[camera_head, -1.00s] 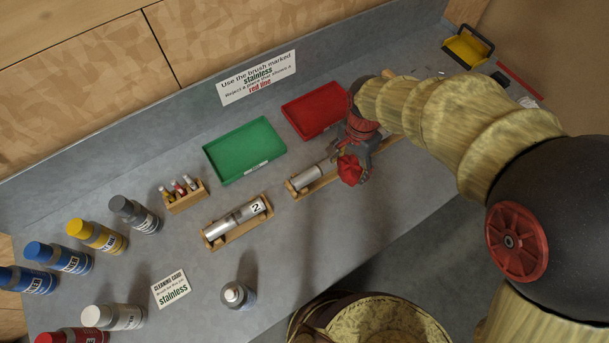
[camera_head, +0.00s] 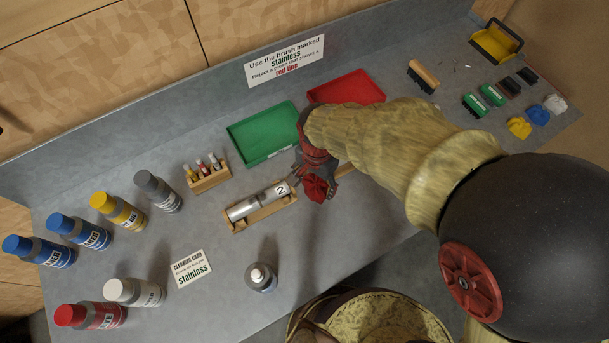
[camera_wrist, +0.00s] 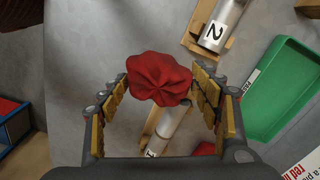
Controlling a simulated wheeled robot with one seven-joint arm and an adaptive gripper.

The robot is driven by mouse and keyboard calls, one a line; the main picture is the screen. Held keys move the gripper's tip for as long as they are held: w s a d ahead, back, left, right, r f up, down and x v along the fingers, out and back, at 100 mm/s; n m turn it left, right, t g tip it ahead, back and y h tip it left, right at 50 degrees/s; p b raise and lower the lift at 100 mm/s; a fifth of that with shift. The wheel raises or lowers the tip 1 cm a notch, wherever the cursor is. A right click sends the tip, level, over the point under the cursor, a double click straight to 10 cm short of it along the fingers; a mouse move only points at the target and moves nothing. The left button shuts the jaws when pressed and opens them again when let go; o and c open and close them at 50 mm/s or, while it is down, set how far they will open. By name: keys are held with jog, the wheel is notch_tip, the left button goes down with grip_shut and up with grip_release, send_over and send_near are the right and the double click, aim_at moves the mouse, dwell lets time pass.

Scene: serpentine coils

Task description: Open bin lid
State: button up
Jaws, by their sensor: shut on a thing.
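I cannot make out a bin lid in either view. My gripper (camera_head: 316,178) is shut on a crumpled red cloth (camera_head: 319,189), above the bench beside the wooden holder of the cylinder marked 2 (camera_head: 258,204). In the wrist view the cloth (camera_wrist: 158,78) bunches between the two fingers of my gripper (camera_wrist: 162,82). A second metal cylinder (camera_wrist: 171,126) in a wooden holder lies below the cloth there. In the head view my arm and gripper mostly hide that second cylinder.
A green tray (camera_head: 262,134) and a red tray (camera_head: 360,88) lie behind my gripper. Several bottles (camera_head: 122,211) stand at the left.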

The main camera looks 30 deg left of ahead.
jog(key=w+a+f, duration=0.1)
jog(key=f, duration=0.1)
jog(key=w+a+f, duration=0.1)
jog(key=a+f, duration=0.2)
jog(key=a, duration=0.1)
jog(key=shift+w+a+f+b, duration=0.25)
jog(key=shift+w+f+b, duration=0.05)
jog(key=shift+w+f, duration=0.1)
jog(key=shift+w+a+f, duration=0.2)
jog(key=shift+a+f, duration=0.2)
jog(key=shift+f, duration=1.65)
jog(key=shift+f+b, duration=0.3)
jog(key=shift+b, duration=0.1)
jog(key=o, duration=1)
jog(key=shift+o, duration=0.5)
jog(key=shift+r, duration=0.15)
